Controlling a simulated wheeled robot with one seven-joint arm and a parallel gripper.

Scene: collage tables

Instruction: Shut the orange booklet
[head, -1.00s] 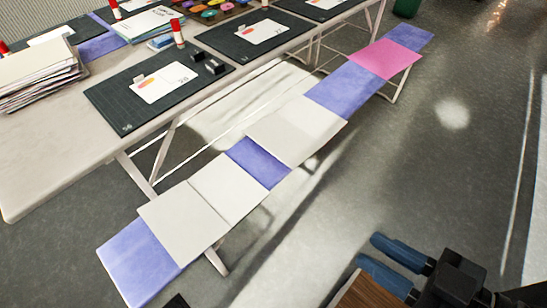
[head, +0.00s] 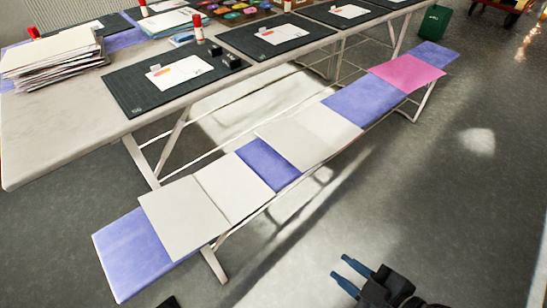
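No orange cover shows in the head view. Two booklets lie spread open on the long bench with pale blank pages up: a near one (head: 178,220) at the lower left and a farther one (head: 285,141) near the middle. Their covers face down, so I cannot tell their colours. A pink booklet (head: 407,73) lies flat and shut toward the far end. My gripper (head: 341,267), with two blue fingers, is open and empty over the floor, right of the bench and apart from the booklets.
The blue-topped bench (head: 128,255) runs diagonally beside a long table (head: 60,135). The table holds a paper stack (head: 52,62), dark cutting mats (head: 130,93) and glue sticks (head: 198,28). The floor (head: 440,200) right of the bench is clear.

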